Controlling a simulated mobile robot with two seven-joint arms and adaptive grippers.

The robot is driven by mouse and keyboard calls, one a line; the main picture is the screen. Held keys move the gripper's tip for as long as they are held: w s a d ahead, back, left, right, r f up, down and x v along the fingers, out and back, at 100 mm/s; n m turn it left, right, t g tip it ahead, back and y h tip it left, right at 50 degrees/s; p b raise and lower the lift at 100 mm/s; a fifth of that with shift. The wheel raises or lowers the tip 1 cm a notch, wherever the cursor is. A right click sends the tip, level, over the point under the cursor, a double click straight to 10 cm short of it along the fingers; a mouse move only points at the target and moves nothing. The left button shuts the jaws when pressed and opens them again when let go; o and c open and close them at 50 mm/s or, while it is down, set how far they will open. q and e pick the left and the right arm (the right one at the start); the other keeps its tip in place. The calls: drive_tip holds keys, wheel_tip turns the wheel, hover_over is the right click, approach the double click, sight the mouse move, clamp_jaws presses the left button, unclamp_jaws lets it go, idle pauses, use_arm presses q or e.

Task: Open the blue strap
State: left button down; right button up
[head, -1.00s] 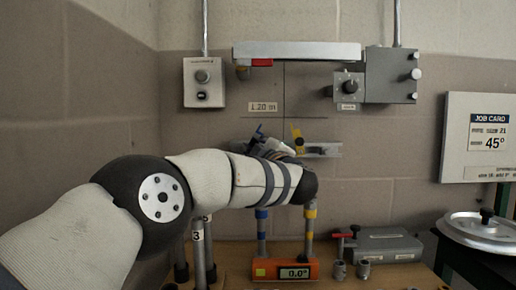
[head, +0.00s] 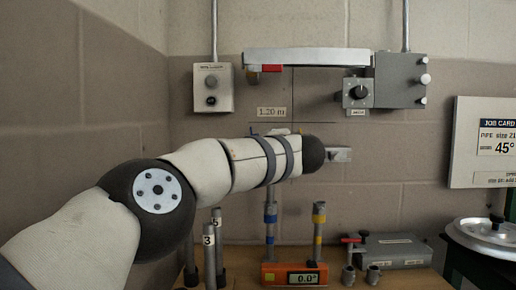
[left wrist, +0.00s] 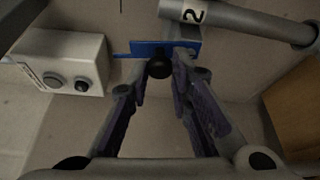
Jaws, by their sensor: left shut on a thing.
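The blue strap (left wrist: 150,48) shows in the left wrist view as a flat blue piece against a grey pipe end, with a black knob (left wrist: 159,69) in front of it. My left gripper (left wrist: 160,72) has its purple-padded fingers on both sides of the knob and is shut on it. The strap looks closed over the pipe, though its far side is hidden. In the head view my left arm crosses the middle and hides the strap and gripper. My right gripper is in neither view.
A pipe labelled 2 (left wrist: 212,14) lies close by the strap. A white control box (left wrist: 62,65) is on the wall. On the bench are upright pipes (head: 209,255), an orange angle gauge (head: 294,275) reading 0.0° and a grey vice (head: 395,250).

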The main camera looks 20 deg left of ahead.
use_arm(q)
drive_tip(key=shift+a, duration=0.1)
idle(0.4)
drive_tip(key=c, duration=1.8)
unclamp_jaws()
drive_tip(key=shift+o, duration=0.2)
drive_tip(key=v, duration=1.2)
